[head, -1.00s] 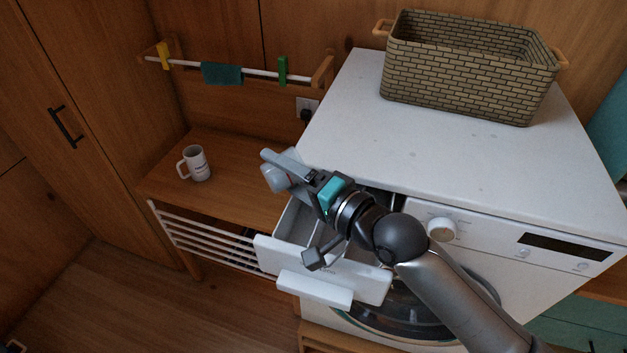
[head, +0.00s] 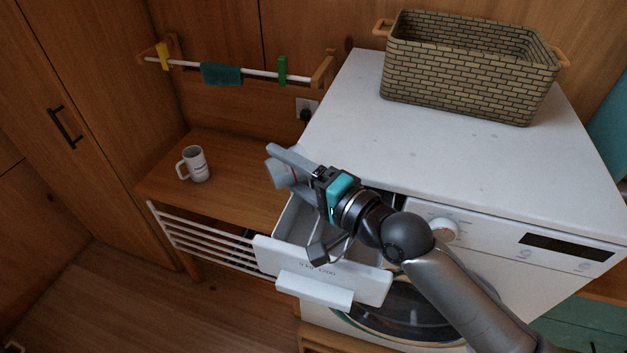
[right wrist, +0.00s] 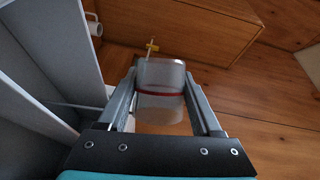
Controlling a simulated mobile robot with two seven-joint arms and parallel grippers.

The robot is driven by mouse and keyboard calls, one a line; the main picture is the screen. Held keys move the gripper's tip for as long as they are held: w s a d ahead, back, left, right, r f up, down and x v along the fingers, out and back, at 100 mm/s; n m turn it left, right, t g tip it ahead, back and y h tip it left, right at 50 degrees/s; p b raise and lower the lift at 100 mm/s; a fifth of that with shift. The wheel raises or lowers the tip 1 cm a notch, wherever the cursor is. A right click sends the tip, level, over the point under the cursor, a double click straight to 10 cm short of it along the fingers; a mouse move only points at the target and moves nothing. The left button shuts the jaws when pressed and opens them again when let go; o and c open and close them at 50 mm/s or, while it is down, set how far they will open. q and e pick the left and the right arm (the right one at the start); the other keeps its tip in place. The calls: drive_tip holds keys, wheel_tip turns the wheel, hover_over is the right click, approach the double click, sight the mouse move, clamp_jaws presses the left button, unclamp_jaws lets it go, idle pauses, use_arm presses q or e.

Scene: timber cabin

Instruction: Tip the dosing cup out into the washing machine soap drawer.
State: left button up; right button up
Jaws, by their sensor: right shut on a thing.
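The clear dosing cup with a red line (right wrist: 160,80) is between the fingers of my right gripper (right wrist: 160,97), which is shut on it. In the head view the cup (head: 279,175) is a pale shape partly hidden by a finger of my right gripper (head: 284,164). It is held up near the left side of the open soap drawer (head: 322,267). I cannot tell its exact tilt or what is in it. The drawer sticks out of the white washing machine (head: 480,165); my arm hides part of its inside. Its pale walls show at left in the right wrist view (right wrist: 45,65). My left gripper is not in view.
A woven basket (head: 465,85) stands on the machine top. A white mug (head: 196,164) stands on a wooden bench (head: 235,190) at left. A rail with pegs and a cloth (head: 222,74) hangs above. The machine top in front of the basket is clear.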

drive_tip(key=shift+d, duration=0.1)
drive_tip(key=shift+r, duration=0.1)
drive_tip(key=shift+w+m, duration=0.1)
drive_tip(key=shift+m, duration=0.3)
drive_tip(key=shift+d+r, duration=0.1)
drive_tip(key=shift+d, duration=0.05)
